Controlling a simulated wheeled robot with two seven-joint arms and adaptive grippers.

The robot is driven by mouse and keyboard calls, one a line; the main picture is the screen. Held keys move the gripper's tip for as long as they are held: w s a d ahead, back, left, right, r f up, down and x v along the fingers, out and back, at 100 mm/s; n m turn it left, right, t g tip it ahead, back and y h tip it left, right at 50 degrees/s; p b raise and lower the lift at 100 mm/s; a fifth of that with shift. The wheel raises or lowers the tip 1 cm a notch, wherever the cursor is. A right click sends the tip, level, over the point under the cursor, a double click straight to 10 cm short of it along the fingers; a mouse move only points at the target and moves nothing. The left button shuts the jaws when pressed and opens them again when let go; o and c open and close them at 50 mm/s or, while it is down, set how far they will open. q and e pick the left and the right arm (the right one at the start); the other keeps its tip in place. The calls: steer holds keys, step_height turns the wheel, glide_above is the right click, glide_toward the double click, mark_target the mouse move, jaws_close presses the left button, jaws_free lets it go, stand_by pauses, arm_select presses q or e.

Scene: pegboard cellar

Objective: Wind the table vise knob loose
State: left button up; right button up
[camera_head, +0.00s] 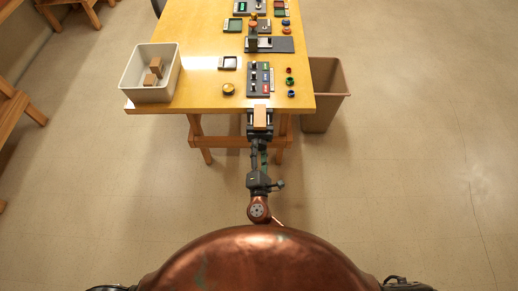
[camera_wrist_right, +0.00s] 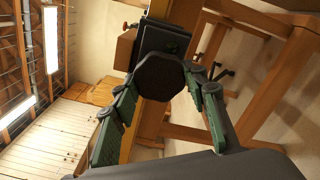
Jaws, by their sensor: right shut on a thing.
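The table vise (camera_head: 249,124) is a dark block mounted on the front edge of the yellow table, with a wooden block (camera_head: 260,116) at its jaws. The right wrist view shows the vise body (camera_wrist_right: 163,40) and its dark, many-sided knob (camera_wrist_right: 158,77) in front of it. My right gripper (camera_head: 257,146) reaches up to the vise from below in the head view. Its green fingers (camera_wrist_right: 160,100) are shut on the knob, one on each side. The fingertip contact is partly hidden by the knob. My left gripper is in neither view.
The yellow table (camera_head: 200,92) holds a white bin (camera_head: 134,88) with wooden blocks at left, a dark panel (camera_head: 258,93) behind the vise, and several small coloured parts. A brown waste bin (camera_head: 335,84) stands at the right. The floor at right is clear.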

steer(key=shift+a, duration=0.1)
steer(key=o, duration=1.2)
steer(key=shift+c, duration=0.2)
steer(key=s, duration=1.2)
